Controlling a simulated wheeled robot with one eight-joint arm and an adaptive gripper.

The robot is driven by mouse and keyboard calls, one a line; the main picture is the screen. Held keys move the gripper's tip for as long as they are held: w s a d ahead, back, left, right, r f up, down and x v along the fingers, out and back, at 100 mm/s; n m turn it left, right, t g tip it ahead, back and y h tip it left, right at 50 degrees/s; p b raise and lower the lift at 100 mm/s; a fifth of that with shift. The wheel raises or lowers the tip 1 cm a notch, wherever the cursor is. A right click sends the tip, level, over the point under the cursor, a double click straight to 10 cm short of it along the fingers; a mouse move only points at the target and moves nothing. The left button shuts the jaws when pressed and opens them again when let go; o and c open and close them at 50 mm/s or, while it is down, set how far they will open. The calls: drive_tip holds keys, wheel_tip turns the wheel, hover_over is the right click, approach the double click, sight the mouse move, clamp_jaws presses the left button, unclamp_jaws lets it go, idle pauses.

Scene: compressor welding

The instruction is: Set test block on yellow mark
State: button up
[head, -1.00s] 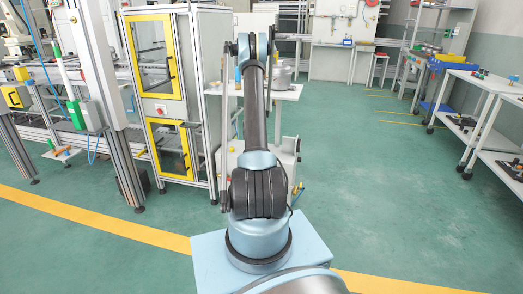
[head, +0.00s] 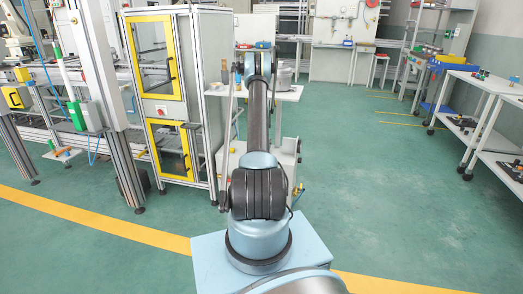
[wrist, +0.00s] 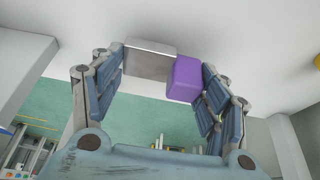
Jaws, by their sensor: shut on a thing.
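My gripper (wrist: 163,60) shows in the wrist view with its two jointed fingers closed on a load. Between the fingers are a grey metallic block (wrist: 148,63) on the left and a purple block (wrist: 185,78) on the right, side by side. The purple one lies against the right finger and the metallic one reaches the left fingertip. I cannot tell whether they are one piece; I take this load as the test block. A small yellow thing (wrist: 317,62) shows at the right edge; I cannot tell if it is the yellow mark. In the head view my arm hides the gripper.
A pale surface (wrist: 235,25) lies beyond the fingertips. In the head view, a white workbench (head: 290,93) with a round metal part (head: 285,75) stands behind my arm. A yellow-framed cabinet (head: 155,100) is close on the left. Open green floor (head: 380,190) lies to the right.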

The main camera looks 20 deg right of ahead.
drive_tip(key=shift+f, duration=0.6)
drive_tip(key=shift+f, duration=0.1)
drive_tip(key=o, duration=1.2)
